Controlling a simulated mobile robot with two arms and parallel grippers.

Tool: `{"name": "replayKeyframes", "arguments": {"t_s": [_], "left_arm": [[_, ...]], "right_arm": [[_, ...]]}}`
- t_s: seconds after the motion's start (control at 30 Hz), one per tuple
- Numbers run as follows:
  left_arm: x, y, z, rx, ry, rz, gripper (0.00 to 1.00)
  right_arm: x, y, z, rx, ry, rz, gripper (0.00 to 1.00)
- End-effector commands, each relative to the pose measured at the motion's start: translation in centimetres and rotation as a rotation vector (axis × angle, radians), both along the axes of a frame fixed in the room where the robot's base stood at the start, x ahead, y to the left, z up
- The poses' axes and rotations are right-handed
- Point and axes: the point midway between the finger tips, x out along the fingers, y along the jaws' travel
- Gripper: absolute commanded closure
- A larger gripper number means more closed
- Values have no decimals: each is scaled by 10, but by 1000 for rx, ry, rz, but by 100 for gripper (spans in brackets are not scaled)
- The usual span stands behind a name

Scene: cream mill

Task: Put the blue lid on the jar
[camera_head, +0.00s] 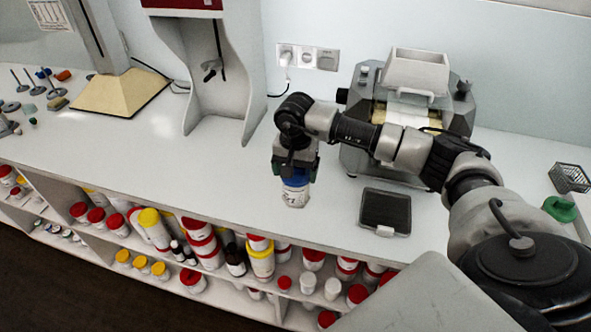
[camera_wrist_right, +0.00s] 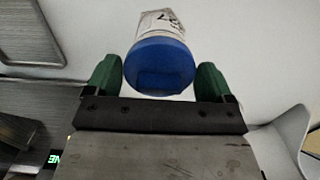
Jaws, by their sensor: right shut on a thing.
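The white jar (camera_head: 294,196) with a printed label stands on the white counter, near its front edge in the middle of the head view. The blue lid (camera_head: 295,181) is at the jar's top, right under my right gripper (camera_head: 295,172). In the right wrist view the round blue lid (camera_wrist_right: 160,68) lies between the two green fingers, and the labelled jar (camera_wrist_right: 160,22) shows beyond it. My right gripper is shut on the lid and points down. I cannot tell whether the lid is fully seated. My left gripper is not in view.
A grey mill machine (camera_head: 410,115) stands behind my right arm. A dark tray (camera_head: 385,211) lies right of the jar. A white stand (camera_head: 210,75) is at the back left. Shelves below hold several containers (camera_head: 262,258). The counter left of the jar is clear.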

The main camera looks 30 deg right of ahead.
Motion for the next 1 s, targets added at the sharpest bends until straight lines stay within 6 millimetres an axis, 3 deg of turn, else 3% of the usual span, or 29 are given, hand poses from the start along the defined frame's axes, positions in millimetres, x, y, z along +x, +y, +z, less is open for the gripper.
{"name": "replayKeyframes", "arguments": {"t_s": [1.0], "left_arm": [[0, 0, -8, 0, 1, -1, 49]], "right_arm": [[0, 0, -4, 0, 0, 0, 39]]}}
